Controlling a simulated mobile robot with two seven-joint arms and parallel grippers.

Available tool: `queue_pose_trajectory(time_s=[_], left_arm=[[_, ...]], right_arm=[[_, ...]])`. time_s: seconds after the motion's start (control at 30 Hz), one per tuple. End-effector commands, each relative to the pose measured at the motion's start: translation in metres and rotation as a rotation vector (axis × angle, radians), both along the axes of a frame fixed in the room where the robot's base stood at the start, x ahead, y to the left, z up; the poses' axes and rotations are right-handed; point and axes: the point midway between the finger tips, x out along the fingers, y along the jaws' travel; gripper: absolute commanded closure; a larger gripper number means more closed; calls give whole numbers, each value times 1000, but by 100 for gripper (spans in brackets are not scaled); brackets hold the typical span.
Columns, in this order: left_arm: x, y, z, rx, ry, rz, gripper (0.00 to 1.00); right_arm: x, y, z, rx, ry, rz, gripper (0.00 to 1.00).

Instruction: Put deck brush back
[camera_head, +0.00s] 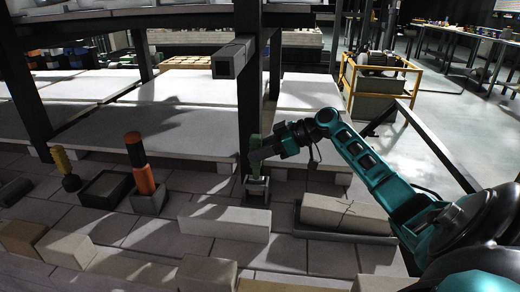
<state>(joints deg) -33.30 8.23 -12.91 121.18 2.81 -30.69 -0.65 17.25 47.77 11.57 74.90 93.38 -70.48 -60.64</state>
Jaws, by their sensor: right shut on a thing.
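My right gripper (262,154) reaches in from the right and is shut on an upright green handle (254,142), which looks like the deck brush's. Below the handle stands a small grey holder (256,189) on the tiled deck. The brush's lower end is over or in this holder; I cannot tell how deep it sits. My left gripper is not in view.
An orange and black upright tool (140,165) stands in a grey holder at left, beside an open dark box (105,189) and a yellow-handled brush (63,162). Pale blocks (224,223) lie in front. A dark post (248,95) rises close behind the gripper.

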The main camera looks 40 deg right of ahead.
Motion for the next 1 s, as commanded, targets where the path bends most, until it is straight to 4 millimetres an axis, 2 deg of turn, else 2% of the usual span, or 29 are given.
queue_pose_trajectory(time_s=[0.57,1.0], left_arm=[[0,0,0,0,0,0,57],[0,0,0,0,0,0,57]], right_arm=[[0,0,0,1,-2,0,100],[0,-1,-10,1,-1,0,100]])
